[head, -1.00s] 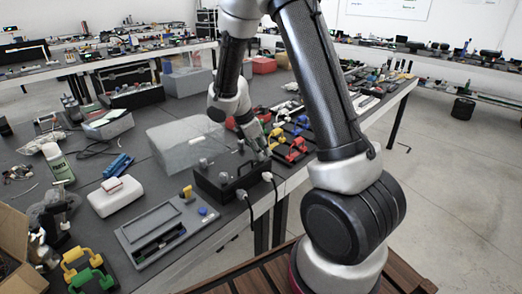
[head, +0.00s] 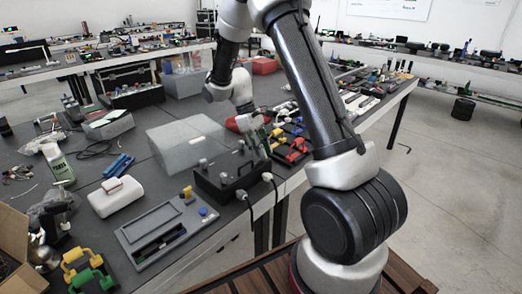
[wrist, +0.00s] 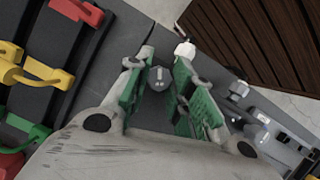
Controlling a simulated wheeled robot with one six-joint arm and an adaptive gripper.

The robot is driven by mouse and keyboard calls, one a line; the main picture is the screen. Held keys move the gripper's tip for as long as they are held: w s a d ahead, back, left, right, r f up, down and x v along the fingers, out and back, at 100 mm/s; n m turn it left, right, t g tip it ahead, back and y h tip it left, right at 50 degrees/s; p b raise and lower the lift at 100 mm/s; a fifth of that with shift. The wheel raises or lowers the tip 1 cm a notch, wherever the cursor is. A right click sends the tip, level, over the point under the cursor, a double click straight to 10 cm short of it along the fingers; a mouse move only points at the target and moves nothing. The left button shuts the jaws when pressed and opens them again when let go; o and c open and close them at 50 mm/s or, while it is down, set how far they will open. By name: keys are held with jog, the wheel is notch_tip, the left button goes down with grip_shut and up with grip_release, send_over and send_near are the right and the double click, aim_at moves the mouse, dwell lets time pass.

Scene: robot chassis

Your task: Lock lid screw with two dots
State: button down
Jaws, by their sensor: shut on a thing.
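The black lidded box (head: 215,188) stands at the table's front edge with several grey screw knobs on top. My gripper (head: 264,147) is at the box's right end, tilted down from behind. In the wrist view my gripper (wrist: 160,95) has its green-padded fingers on both sides of a grey screw knob (wrist: 160,78), and it is shut on that knob. Other grey knobs (wrist: 240,88) show to the right in the wrist view. I cannot make out dots on any knob.
Red and yellow clamps (head: 291,150) lie right of the box. A grey tray (head: 165,233) lies to the left.

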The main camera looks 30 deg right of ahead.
jog(key=m+y, duration=0.1)
jog(key=m, duration=0.2)
jog(key=m+y, duration=0.1)
jog(key=m, duration=0.2)
jog(key=shift+d+g, duration=0.15)
jog(key=shift+g, duration=0.25)
jog(key=shift+y, duration=0.3)
jog(key=c, duration=1.2)
grip_release()
jog(key=shift+c, duration=0.2)
jog(key=v, duration=1.2)
